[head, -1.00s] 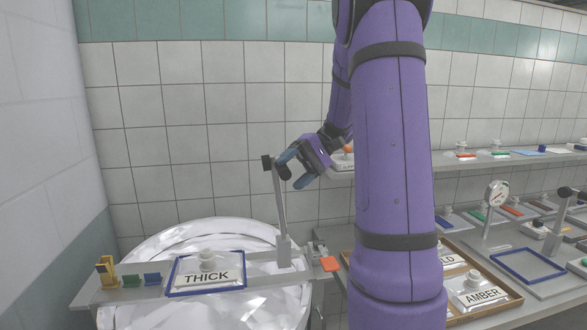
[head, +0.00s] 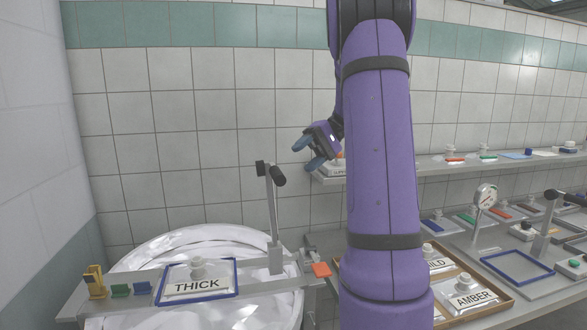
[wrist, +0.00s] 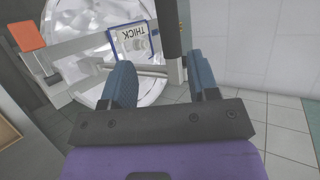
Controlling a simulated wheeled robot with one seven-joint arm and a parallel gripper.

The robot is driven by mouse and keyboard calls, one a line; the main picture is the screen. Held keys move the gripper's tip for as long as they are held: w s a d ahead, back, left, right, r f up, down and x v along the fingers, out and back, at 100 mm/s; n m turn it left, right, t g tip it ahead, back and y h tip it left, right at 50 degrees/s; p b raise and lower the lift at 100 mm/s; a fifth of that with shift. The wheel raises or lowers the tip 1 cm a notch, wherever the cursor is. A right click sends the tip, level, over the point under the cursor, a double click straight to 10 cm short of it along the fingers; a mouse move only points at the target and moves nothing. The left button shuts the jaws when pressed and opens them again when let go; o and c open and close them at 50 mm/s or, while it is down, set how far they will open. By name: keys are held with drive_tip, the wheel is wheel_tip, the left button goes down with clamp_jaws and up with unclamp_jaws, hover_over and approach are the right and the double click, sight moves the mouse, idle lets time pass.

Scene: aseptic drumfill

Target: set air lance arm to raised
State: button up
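The air lance arm (head: 273,210) is a grey upright lever with a black handle (head: 279,176) at its top. It stands nearly vertical on a grey rail over the open drum, right of the THICK plate (head: 198,288). My gripper (head: 303,153) is up and to the right of the handle, with a visible gap in the head view. In the wrist view my gripper (wrist: 163,78) has its two blue fingers spread, with nothing held between them. A dark bar, apparently the lance handle (wrist: 172,30), shows beyond the fingertips there.
The shiny drum (head: 190,238) stands below the rail. An orange tab (head: 321,269) is at the rail's right end. A wooden tray (head: 505,306) with labelled plates and a shelf (head: 450,164) lie to the right. The tiled wall is behind.

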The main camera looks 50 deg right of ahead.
drive_tip(key=shift+v, duration=1.35)
